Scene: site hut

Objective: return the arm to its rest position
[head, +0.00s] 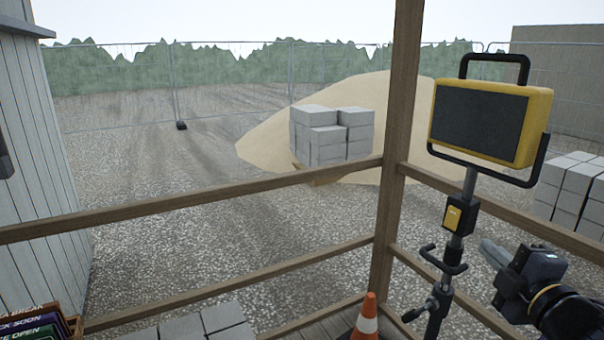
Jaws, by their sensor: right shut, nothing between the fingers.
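My right gripper (490,249) is at the lower right, with its arm coming in from the right edge. Its pale fingers are shut with nothing between them and point up and to the left. In the picture the fingertips are just right of the pole of a yellow work light (480,122); I cannot tell the exact gap. My left gripper is not in view.
A wooden post (394,130) and rails (240,190) fence the deck. An orange and white cone (367,318), grey blocks (226,320) and a box of signs (35,322) stand low in front. Outside are gravel, a sand heap (400,95) and stacked blocks (325,140).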

